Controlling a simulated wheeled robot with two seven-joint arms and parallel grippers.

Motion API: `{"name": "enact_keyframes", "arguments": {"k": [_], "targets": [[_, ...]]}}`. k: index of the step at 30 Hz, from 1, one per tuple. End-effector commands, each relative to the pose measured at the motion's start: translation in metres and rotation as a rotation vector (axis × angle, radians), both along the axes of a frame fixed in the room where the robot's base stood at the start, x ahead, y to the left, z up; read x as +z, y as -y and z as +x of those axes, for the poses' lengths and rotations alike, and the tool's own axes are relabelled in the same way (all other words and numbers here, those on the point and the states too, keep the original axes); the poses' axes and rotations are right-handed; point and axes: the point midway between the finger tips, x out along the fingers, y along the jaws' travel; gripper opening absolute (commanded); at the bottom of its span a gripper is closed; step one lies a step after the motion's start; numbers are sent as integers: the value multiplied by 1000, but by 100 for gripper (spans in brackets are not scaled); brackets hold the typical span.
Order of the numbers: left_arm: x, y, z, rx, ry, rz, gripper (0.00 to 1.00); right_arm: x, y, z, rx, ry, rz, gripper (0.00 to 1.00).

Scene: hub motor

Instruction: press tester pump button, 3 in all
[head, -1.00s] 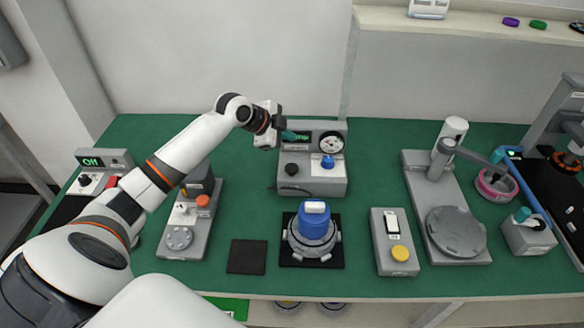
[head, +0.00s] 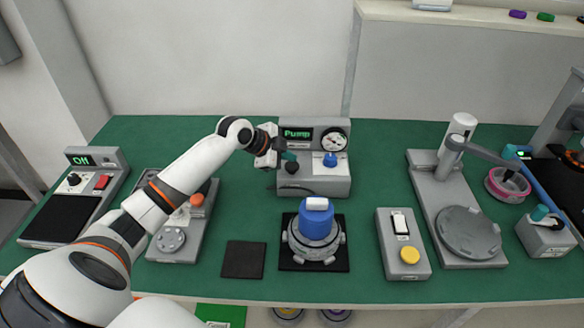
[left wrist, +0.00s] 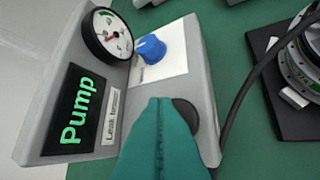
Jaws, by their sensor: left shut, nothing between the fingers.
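The grey leak tester (head: 313,183) stands at the back middle of the green table. Its display (head: 297,134) reads "Pump" in green, and it also shows in the left wrist view (left wrist: 77,108). A round dial gauge (head: 333,140) and a blue knob (head: 330,159) are on its right side. The black round button (head: 292,168) is on its left side; in the left wrist view (left wrist: 187,113) the fingers partly hide it. My left gripper (head: 291,156), with teal fingertips (left wrist: 159,125), is shut and empty, right at this button. I cannot tell whether it touches. My right gripper is out of view.
A blue-topped hub motor (head: 315,222) sits on a black mat in front of the tester. A black cable (left wrist: 236,105) runs beside the tester. Other stations stand left and right, including a box with a yellow button (head: 409,255). An empty dark pad (head: 243,260) lies front left.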

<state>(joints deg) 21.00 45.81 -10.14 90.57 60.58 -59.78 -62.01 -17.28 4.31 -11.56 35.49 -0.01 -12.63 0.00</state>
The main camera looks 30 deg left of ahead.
Motion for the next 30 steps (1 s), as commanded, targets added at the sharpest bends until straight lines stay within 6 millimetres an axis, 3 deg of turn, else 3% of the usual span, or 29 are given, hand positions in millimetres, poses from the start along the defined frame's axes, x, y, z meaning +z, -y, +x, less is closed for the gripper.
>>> {"name": "enact_keyframes", "arguments": {"k": [30], "targets": [[1, 0, 0, 0, 0, 0, 0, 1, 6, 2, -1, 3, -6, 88]]}}
